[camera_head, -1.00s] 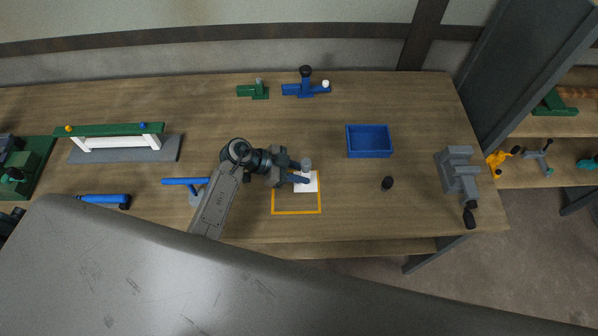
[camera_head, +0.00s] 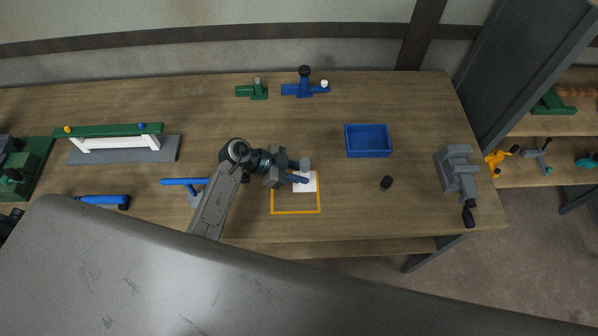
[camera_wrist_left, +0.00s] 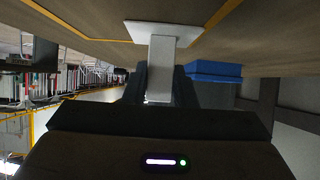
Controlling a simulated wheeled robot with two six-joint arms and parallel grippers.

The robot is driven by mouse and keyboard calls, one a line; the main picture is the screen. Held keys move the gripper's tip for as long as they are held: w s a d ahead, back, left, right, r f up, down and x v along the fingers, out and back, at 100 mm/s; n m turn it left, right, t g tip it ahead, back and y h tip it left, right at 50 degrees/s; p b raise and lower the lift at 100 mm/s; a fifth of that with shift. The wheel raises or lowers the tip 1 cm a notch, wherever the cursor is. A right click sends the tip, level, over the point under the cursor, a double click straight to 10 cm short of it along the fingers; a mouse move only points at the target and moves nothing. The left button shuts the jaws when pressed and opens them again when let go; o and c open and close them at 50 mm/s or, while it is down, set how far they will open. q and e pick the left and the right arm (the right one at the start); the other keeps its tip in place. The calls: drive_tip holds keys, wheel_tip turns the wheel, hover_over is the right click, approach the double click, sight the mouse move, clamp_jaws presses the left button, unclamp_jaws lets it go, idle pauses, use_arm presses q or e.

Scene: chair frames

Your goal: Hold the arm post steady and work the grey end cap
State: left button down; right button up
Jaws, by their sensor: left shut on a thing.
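The arm post (camera_head: 305,164) stands upright on a white square base (camera_head: 312,184) inside an orange outline on the bench; its top looks grey. My left gripper (camera_head: 301,171) reaches in from the left and is shut on the post. In the left wrist view the pale post (camera_wrist_left: 162,60) sits between the two dark fingers, with its white base (camera_wrist_left: 150,29) at the top of the picture. I cannot make out a separate end cap on the post. My right gripper is not in view.
A blue tray (camera_head: 368,141) lies to the right, with a small black cylinder (camera_head: 386,183) near it. A grey vise (camera_head: 459,174) stands at the bench's right end. Green (camera_head: 252,91) and blue (camera_head: 304,88) fixtures stand at the back. A blue-topped stand (camera_head: 185,182) is left of my arm.

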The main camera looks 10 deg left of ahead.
use_arm(q)
drive_tip(key=shift+s+f, duration=0.1)
drive_tip(key=shift+f, duration=0.1)
drive_tip(key=c, duration=1.9)
unclamp_jaws()
drive_tip(key=shift+c, duration=0.2)
clamp_jaws()
drive_tip(key=shift+f, duration=0.1)
drive_tip(key=o, duration=0.8)
unclamp_jaws()
drive_tip(key=v, duration=1.2)
